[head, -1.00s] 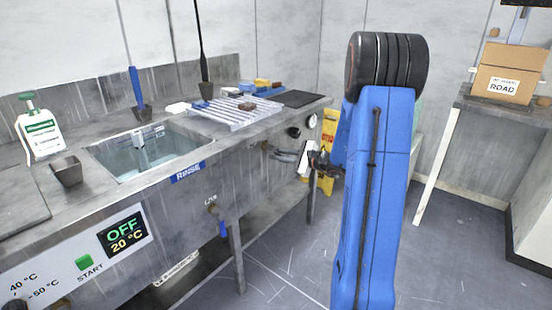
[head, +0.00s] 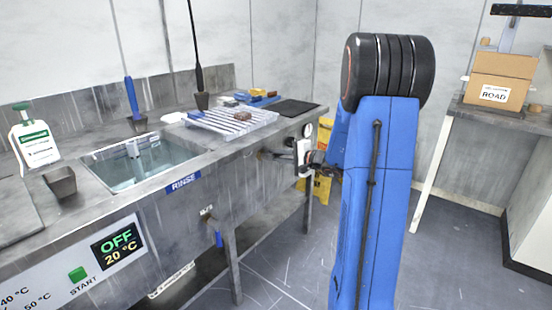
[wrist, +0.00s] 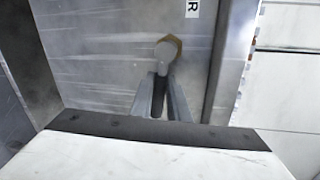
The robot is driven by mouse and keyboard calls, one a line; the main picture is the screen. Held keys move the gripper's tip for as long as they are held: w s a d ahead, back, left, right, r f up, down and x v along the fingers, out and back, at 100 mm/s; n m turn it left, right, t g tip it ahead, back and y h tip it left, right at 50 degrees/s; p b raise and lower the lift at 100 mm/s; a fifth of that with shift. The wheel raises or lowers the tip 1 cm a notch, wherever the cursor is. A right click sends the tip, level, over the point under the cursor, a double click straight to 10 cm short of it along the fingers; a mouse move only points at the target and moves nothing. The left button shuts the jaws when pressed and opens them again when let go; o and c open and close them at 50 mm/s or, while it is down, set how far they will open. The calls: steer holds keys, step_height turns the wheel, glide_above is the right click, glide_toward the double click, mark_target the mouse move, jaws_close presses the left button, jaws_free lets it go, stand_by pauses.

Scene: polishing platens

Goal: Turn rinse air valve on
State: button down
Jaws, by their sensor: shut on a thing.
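In the wrist view a valve with a brass body and a grey round hub (wrist: 165,52) sits on a grey metal panel. My gripper (wrist: 160,82) is just below the hub. Its two grey fingers are closed around a dark handle (wrist: 158,95) that extends down from the hub. A white label with the letter R shows above and to the right of the valve. In the head view my gripper (head: 284,155) is at the front of the counter's right end, partly hidden by my arm.
A blue-handled valve (head: 217,238) is on the counter front, left of my gripper. Above it are a sink (head: 100,160) and a ribbed rack (head: 232,122). A yellow sign (head: 322,188) stands behind my arm. A side table holds a cardboard box (head: 500,92).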

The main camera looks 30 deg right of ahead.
stand_by(0.3)
steer(key=c, duration=1.7)
jaws_free()
steer(key=shift+s+r, duration=0.1)
steer(key=shift+s, duration=0.05)
steer(key=v, duration=1.7)
steer(key=shift+s, duration=0.15)
